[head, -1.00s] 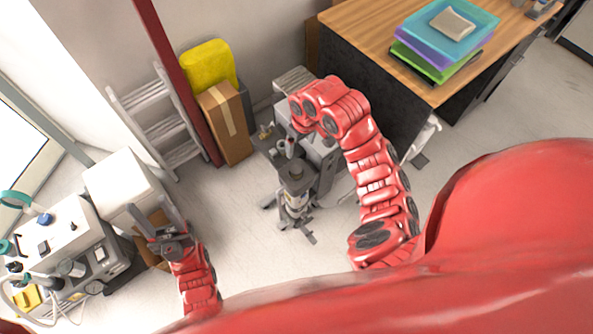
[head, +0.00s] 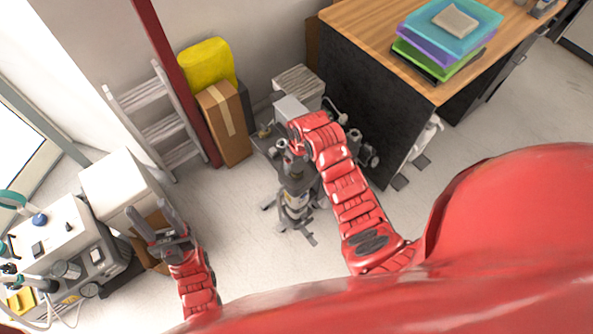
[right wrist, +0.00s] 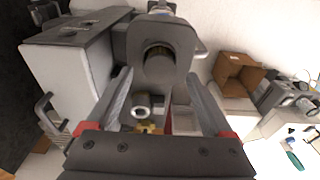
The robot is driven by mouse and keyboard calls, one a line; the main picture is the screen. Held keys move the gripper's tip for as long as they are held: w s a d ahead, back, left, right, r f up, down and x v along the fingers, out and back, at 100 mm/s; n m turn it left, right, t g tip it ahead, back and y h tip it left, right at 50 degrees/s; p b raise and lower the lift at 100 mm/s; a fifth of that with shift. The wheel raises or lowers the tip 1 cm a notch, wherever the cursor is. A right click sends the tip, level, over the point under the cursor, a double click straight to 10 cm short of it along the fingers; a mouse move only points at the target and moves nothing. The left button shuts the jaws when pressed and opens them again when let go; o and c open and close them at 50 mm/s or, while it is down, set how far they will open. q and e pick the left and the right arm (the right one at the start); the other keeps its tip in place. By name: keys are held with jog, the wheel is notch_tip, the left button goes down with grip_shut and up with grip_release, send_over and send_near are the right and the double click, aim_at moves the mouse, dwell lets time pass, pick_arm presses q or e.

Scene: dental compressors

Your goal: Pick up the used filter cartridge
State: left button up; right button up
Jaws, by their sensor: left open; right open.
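My right gripper (right wrist: 160,76) is open, its two fingers spread on either side of a grey housing with a round dark opening (right wrist: 157,56) in the right wrist view. A small pale ring-shaped part (right wrist: 142,104) shows between the fingers; I cannot tell whether it is the used filter cartridge. In the head view my right arm reaches over the grey compressor (head: 296,200) and hides part of it and most of the right gripper. My left gripper (head: 149,213) is open and empty, beside the white equipment at left.
A cardboard box (head: 226,122), a yellow container (head: 207,63) and a ladder (head: 165,128) stand by the wall. A wooden-topped desk (head: 375,25) with stacked trays (head: 440,48) is at upper right. White equipment (head: 65,245) stands at lower left.

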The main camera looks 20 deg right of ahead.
jog(key=shift+w+f+p, duration=0.15)
jog(key=shift+f+p, duration=0.15)
jog(key=shift+f, duration=0.9)
grip_shut()
